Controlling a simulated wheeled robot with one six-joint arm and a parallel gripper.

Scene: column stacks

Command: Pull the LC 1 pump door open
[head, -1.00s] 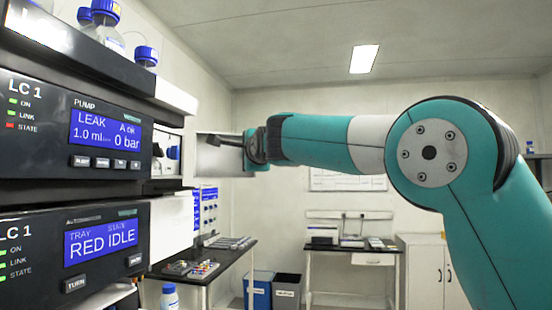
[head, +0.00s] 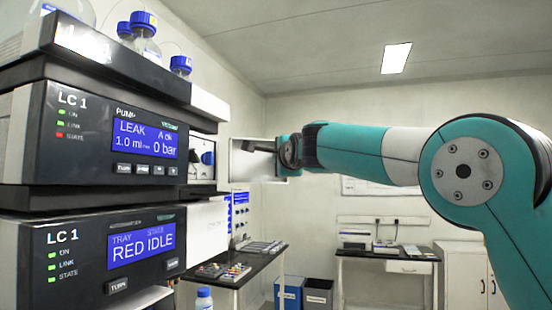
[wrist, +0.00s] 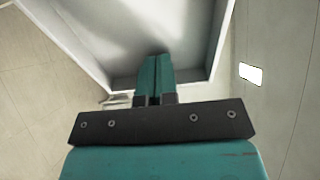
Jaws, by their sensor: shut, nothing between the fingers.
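The LC 1 pump (head: 100,140) is the upper dark unit on the left, its display reading LEAK and 0 bar. Its side bay (head: 202,168) shows uncovered, with white fittings and a dark blue knob. A pale panel that looks like the pump door (head: 262,168) stands swung out to the right of the bay. My gripper (head: 246,146) is shut and empty at this panel. In the wrist view, the shut fingers (wrist: 153,62) point at the panel's hollow, rimmed inner face (wrist: 125,30); I cannot tell whether they touch it.
The autosampler (head: 100,250) sits below the pump, and capped bottles (head: 144,45) stand on top of the stack. A dark bench with small vials (head: 222,270) lies beyond. Blue and dark bins (head: 288,292) and a back table (head: 385,256) stand farther off.

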